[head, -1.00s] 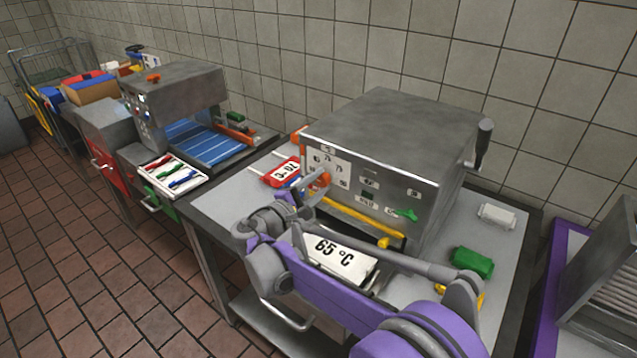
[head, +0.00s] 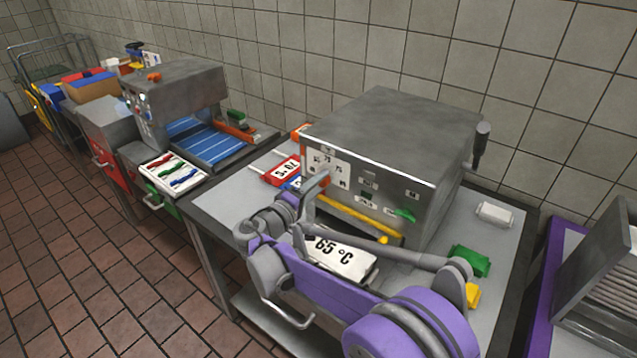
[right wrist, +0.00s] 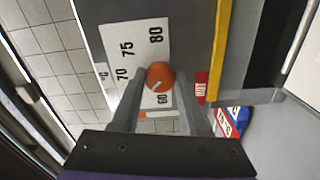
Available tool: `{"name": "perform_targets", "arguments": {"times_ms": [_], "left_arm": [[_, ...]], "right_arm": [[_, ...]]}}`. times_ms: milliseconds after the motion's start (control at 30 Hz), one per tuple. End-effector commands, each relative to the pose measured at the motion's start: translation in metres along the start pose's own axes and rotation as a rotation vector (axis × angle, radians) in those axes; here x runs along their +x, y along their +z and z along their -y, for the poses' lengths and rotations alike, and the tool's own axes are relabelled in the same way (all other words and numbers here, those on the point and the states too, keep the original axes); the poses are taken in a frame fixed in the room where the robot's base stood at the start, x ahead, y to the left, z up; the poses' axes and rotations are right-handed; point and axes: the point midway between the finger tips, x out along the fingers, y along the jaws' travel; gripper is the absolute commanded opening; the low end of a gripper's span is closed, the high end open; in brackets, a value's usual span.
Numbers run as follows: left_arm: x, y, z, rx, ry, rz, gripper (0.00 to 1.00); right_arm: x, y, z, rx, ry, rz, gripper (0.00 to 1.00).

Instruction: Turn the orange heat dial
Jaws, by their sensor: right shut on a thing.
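The orange heat dial (right wrist: 160,74) is on the front of the grey metal machine (head: 395,140), over a white scale plate (right wrist: 138,50) with 60, 70, 75 and 80 readable. A white mark on the dial points to the lower left in the right wrist view, between 60 and 70. My right gripper (right wrist: 161,80) is shut on the dial, one finger on each side. The left finger covers part of the scale. In the head view my right gripper (head: 316,184) hides the dial. A white card reading 65 °C (head: 338,262) lies in front of the machine, partly behind my arm. My left gripper is not in view.
A yellow bar (head: 355,217) runs along the machine's front edge, close to my right arm. A green switch (head: 404,214) is on the front. Green (head: 470,260) and white (head: 494,213) blocks lie at right. Red tags (head: 283,172) lie at left.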

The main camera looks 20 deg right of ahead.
Motion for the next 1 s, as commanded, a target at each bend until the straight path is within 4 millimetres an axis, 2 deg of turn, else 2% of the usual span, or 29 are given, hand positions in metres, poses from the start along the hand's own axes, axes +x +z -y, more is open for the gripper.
{"name": "perform_targets", "arguments": {"times_ms": [467, 500, 667, 1000], "left_arm": [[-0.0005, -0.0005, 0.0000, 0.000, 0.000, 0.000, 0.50], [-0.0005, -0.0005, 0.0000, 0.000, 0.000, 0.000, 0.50], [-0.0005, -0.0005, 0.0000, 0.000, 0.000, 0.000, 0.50], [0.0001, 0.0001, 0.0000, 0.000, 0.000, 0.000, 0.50]], "right_arm": [[-0.0002, -0.0002, 0.0003, 0.017, 0.000, -0.001, 0.00], [-0.0002, -0.0002, 0.0002, 0.017, 0.000, -0.001, 0.46], [-0.0002, -0.0001, 0.0002, 0.017, 0.000, -0.001, 0.74], [-0.0034, -0.0002, 0.0003, 0.017, 0.000, -0.001, 0.74]]}}
